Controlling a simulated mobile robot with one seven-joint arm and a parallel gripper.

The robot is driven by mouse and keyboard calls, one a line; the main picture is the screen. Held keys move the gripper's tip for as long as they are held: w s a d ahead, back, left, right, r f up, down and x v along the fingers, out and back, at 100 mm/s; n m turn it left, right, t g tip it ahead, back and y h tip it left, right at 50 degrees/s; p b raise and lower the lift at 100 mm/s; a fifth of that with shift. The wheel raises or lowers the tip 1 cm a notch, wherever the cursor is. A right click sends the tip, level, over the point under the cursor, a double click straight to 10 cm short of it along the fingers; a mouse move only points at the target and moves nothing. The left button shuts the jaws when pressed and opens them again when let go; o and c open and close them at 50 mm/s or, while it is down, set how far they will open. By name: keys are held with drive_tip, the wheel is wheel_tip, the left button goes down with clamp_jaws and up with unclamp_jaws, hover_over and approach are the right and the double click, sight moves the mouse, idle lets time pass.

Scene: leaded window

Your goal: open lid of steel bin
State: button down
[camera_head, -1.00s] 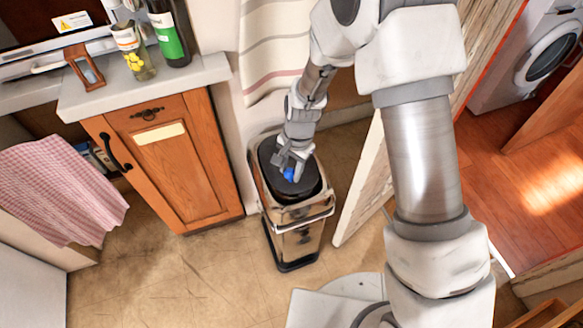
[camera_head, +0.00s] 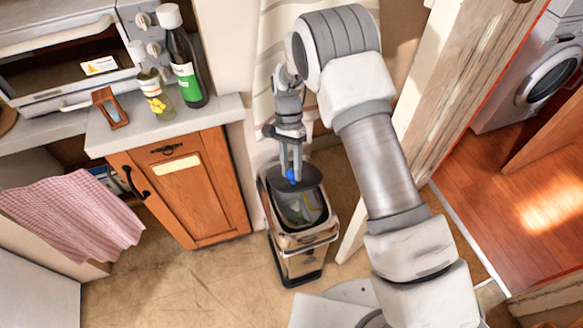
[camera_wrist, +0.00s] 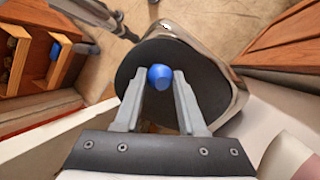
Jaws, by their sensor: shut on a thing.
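The steel bin (camera_head: 306,237) stands on the tiled floor to the right of the wooden cabinet. Its dark lid (camera_head: 309,182) is raised off the front of the opening, and the inside of the bin (camera_head: 302,207) shows. A blue knob (camera_head: 291,176) sits on the lid. My gripper (camera_head: 290,172) is above the back of the bin, shut on the blue knob. In the wrist view the blue knob (camera_wrist: 160,77) is between the two fingertips (camera_wrist: 158,80), with the black lid (camera_wrist: 190,70) behind it.
A wooden cabinet (camera_head: 187,188) with a grey counter stands left of the bin. A green-labelled bottle (camera_head: 187,70) and a jar (camera_head: 156,95) are on the counter. A striped cloth hangs behind the bin. A door frame is to the right. The floor in front is clear.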

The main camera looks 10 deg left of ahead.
drive_tip(key=shift+w+r, duration=0.1)
idle(0.3)
drive_tip(key=shift+c, duration=2.4)
unclamp_jaws()
drive_tip(key=shift+r, duration=0.45)
wheel_tip(320, 180, up, 3)
drive_tip(key=shift+r+p, duration=0.2)
drive_tip(key=shift+p, duration=0.1)
drive_tip(key=d+r, duration=0.6)
drive_tip(key=d, duration=0.5)
drive_tip(key=shift+d+r+p, duration=0.3)
drive_tip(key=shift+d+r, duration=0.05)
